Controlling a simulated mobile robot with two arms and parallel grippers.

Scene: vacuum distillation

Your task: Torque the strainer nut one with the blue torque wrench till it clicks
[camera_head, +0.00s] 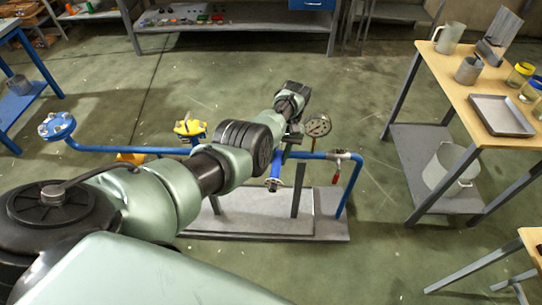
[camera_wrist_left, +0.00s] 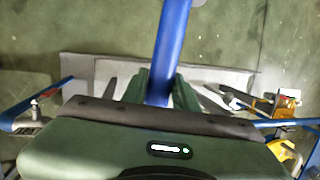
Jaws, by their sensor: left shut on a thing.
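My left gripper (camera_head: 294,131) is over the blue pipe rig, partly hidden by my arm in the head view. The blue strainer branch (camera_head: 274,183) slants down from the pipe below my gripper. Nut one is too small or hidden to make out. I cannot tell whether the wrench touches it. My right gripper is not in view.
The blue pipe (camera_head: 350,185) stands on a grey base plate (camera_head: 328,213). A pressure gauge (camera_head: 318,126), a red-handled valve (camera_head: 337,167) and a yellow valve (camera_head: 190,127) are close by. A wooden-topped table (camera_head: 460,82) stands at right. The floor between is clear.

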